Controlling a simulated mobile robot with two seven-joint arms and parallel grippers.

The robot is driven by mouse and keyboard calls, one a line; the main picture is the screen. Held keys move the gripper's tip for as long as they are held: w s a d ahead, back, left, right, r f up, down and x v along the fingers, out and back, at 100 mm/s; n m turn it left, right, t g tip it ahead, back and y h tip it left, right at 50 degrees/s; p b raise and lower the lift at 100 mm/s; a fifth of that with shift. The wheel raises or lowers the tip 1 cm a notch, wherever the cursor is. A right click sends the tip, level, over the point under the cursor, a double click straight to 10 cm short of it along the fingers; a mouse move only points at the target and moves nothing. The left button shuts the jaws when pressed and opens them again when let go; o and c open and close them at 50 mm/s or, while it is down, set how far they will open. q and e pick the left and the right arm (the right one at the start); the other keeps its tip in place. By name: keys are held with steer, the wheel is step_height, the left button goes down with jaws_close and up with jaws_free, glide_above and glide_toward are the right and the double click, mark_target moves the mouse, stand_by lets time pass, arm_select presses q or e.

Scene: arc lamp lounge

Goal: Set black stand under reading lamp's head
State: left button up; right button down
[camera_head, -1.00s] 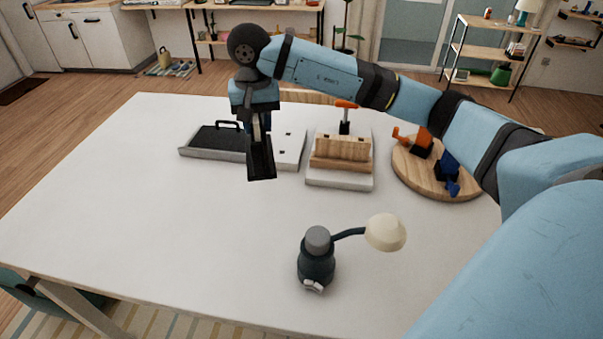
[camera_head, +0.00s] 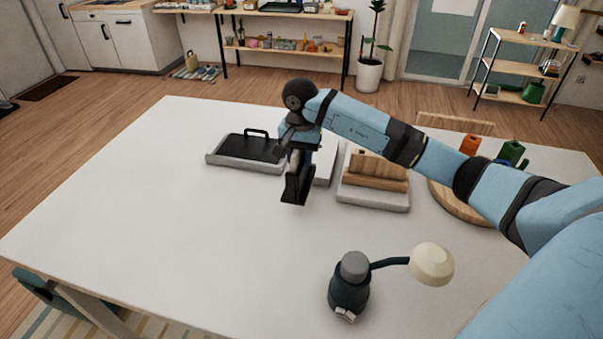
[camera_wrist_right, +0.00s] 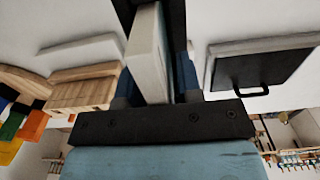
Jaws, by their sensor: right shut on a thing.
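My right gripper (camera_head: 297,196) is shut and points down over the middle of the table, in front of the white box and beside the black lid. The reading lamp (camera_head: 349,287) stands near the table's front edge, with a dark base. Its cream head (camera_head: 432,264) reaches out to the right over bare table. The right gripper is apart from the lamp, behind and to its left. My left gripper is not in view.
A grey tray (camera_head: 222,161) with a handled black lid lies at the left back. A wooden block (camera_head: 378,172) on a white base and a round wooden board (camera_head: 446,203) with coloured objects stand to the right.

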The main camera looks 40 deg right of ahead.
steer(key=shift+f+p, duration=0.35)
steer(key=shift+f, duration=3.05)
steer(key=shift+f, duration=0.1)
steer(key=c, duration=1.2)
jaws_free()
steer(key=shift+f, duration=0.15)
steer(key=o, duration=0.4)
steer(key=shift+r, duration=0.2)
